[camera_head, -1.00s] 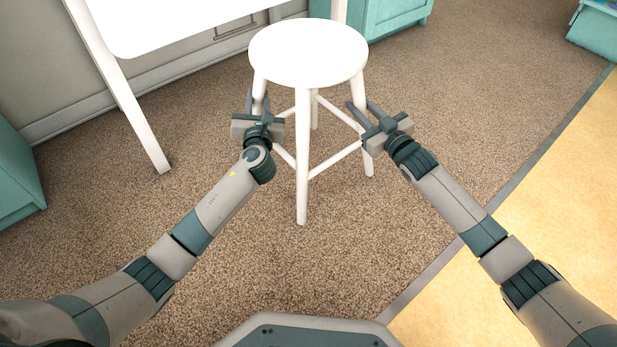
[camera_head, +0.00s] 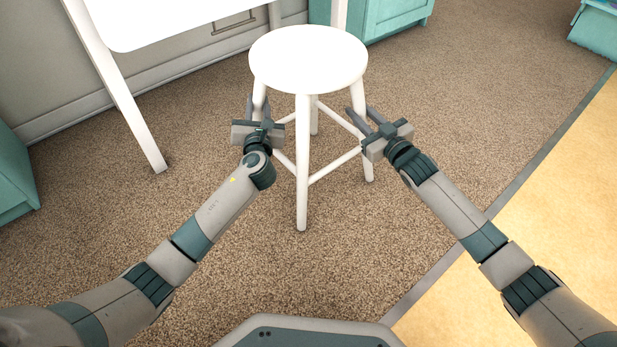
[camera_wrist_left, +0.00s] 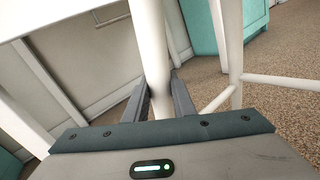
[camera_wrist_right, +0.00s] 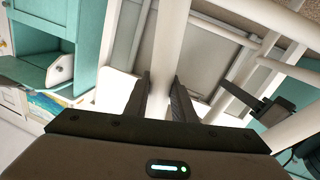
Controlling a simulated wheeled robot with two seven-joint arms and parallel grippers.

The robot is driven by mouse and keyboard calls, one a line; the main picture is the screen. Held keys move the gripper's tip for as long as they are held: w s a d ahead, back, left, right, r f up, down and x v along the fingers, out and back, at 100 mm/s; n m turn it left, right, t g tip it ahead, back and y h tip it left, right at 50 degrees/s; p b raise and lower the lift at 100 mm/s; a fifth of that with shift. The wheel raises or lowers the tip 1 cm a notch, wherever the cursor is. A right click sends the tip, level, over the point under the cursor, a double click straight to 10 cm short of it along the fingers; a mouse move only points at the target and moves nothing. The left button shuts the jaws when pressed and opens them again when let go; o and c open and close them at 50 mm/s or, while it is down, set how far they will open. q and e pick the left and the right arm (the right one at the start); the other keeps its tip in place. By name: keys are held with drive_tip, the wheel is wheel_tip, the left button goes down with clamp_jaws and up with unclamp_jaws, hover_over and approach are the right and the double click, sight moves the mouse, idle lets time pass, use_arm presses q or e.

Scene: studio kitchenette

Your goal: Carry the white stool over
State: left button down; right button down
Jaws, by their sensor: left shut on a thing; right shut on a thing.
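The white stool (camera_head: 308,58) stands upright in the middle of the head view, with a round seat and rung-braced legs. My left gripper (camera_head: 258,108) is shut on its left leg, below the seat. The left wrist view shows this leg (camera_wrist_left: 150,50) between the two fingers (camera_wrist_left: 158,97). My right gripper (camera_head: 364,115) is shut on the right leg. The right wrist view shows that leg (camera_wrist_right: 166,50) between the fingers (camera_wrist_right: 162,95). I cannot tell whether the feet touch the carpet.
A white table (camera_head: 160,22) stands close behind the stool to the left, one leg (camera_head: 130,105) on the carpet. Grey cabinets (camera_head: 40,70) and teal cabinets (camera_head: 395,15) line the back. Brown carpet (camera_head: 480,110) is clear to the right, up to a yellow floor (camera_head: 560,200).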

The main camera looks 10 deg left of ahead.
use_arm(q)
drive_tip(key=c, duration=1.7)
unclamp_jaws()
use_arm(e)
drive_tip(key=c, duration=1.7)
unclamp_jaws()
use_arm(q)
drive_tip(key=shift+o, duration=1.1)
use_arm(e)
drive_tip(key=shift+o, duration=1.1)
use_arm(q)
drive_tip(key=shift+s, duration=0.15)
use_arm(e)
drive_tip(key=shift+r, duration=0.1)
use_arm(q)
drive_tip(key=v, duration=1.2)
use_arm(e)
drive_tip(key=shift+s, duration=0.1)
drive_tip(key=v, duration=1.2)
use_arm(q)
drive_tip(key=shift+r, duration=0.1)
